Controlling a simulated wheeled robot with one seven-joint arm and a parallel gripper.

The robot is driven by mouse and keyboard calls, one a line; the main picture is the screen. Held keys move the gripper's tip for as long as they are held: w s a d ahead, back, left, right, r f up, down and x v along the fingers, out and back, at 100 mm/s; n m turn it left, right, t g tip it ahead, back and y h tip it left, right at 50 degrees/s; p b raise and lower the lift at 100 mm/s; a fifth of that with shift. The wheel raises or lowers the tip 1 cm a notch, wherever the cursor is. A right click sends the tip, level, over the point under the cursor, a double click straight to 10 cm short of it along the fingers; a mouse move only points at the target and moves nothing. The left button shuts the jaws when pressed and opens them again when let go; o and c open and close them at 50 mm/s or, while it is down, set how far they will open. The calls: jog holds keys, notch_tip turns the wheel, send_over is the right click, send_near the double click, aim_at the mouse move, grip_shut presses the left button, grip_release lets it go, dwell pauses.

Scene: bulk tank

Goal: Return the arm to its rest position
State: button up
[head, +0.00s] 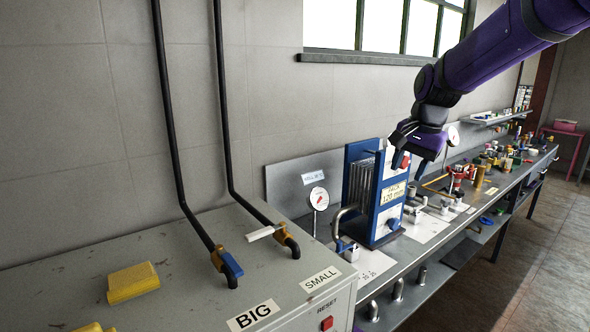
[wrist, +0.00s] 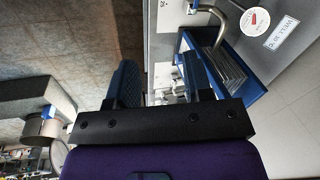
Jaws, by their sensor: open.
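My gripper (head: 401,160) hangs at the end of my purple arm in the head view, close to the top right of a blue plate pack (head: 362,195). In the wrist view my gripper (wrist: 160,82) shows two dark fingers spread apart with nothing between them. The blue plate pack (wrist: 262,75) also shows in the wrist view, to the right of the fingers. I cannot tell how wide the gap between gripper and pack is.
A long grey workbench (head: 400,268) carries a gauge (head: 319,198), fittings and coloured parts. A grey cabinet (head: 190,275) with two valves, a yellow block (head: 133,282) and a red reset button (head: 326,324) stands at left. Open floor (head: 540,265) lies at right.

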jog(key=s+d+r+n+t, duration=0.1)
jog(key=s+d+r+n, duration=0.15)
jog(key=s, duration=0.55)
jog(key=s+d+r+n+t, duration=0.1)
jog(key=s+r+n, duration=0.15)
jog(key=s, duration=0.65)
jog(key=s+d+f+n+t+h, duration=0.1)
jog(key=s+f+n, duration=0.1)
jog(key=s, duration=1.2)
jog(key=shift+d+f+n+h, duration=0.3)
jog(key=shift+d+f+n, duration=0.05)
jog(key=shift+d+n, duration=0.05)
